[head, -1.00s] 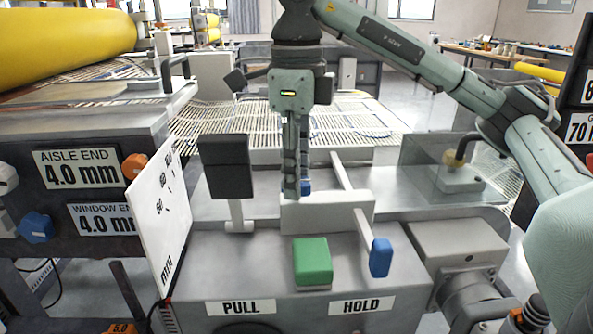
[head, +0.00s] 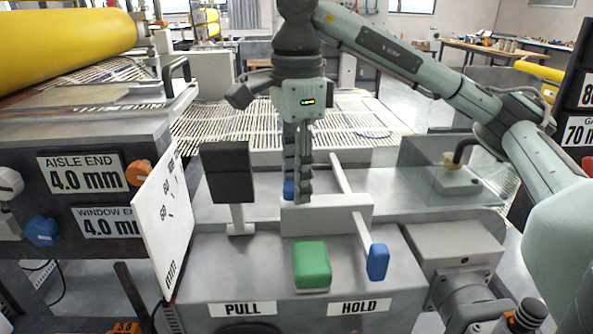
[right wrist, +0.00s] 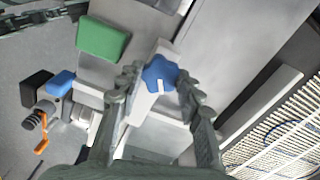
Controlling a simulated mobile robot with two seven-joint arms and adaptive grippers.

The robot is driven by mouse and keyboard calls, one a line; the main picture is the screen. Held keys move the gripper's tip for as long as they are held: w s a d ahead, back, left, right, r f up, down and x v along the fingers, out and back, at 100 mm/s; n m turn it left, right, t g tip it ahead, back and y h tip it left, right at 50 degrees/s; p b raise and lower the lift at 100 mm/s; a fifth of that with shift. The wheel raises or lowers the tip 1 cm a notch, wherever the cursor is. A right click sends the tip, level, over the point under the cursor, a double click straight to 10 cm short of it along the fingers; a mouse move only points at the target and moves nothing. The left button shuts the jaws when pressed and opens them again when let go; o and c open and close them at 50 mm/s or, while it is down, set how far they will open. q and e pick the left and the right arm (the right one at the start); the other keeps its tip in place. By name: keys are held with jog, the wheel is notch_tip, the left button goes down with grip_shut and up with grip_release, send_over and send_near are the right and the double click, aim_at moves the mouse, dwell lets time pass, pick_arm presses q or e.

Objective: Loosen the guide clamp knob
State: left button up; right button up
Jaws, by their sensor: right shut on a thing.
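The guide clamp knob shows in the right wrist view as a blue, star-shaped knob (right wrist: 160,73) with a white mark on it. In the head view only a bit of blue (head: 289,189) shows at the left of my fingertips, just behind the white block (head: 327,215); the fingers hide the rest. My right gripper (head: 304,195) points straight down there. In the wrist view its two fingertips (right wrist: 158,88) stand on either side of the knob, shut on it. My left gripper is in no view.
A green block (head: 312,264) and a blue-ended rod (head: 378,262) stand in front of the white block. A black panel on a post (head: 228,172) stands close at the left, beside a white scale plate (head: 163,226). Mesh (head: 235,125) lies behind.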

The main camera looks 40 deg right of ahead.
jog(key=n, duration=0.5)
jog(key=shift+n, duration=0.4)
jog(key=n, duration=0.5)
jog(key=shift+n, duration=0.6)
jog(key=o, duration=1.2)
jog(key=shift+c, duration=0.2)
notch_tip(320, 180, up, 12)
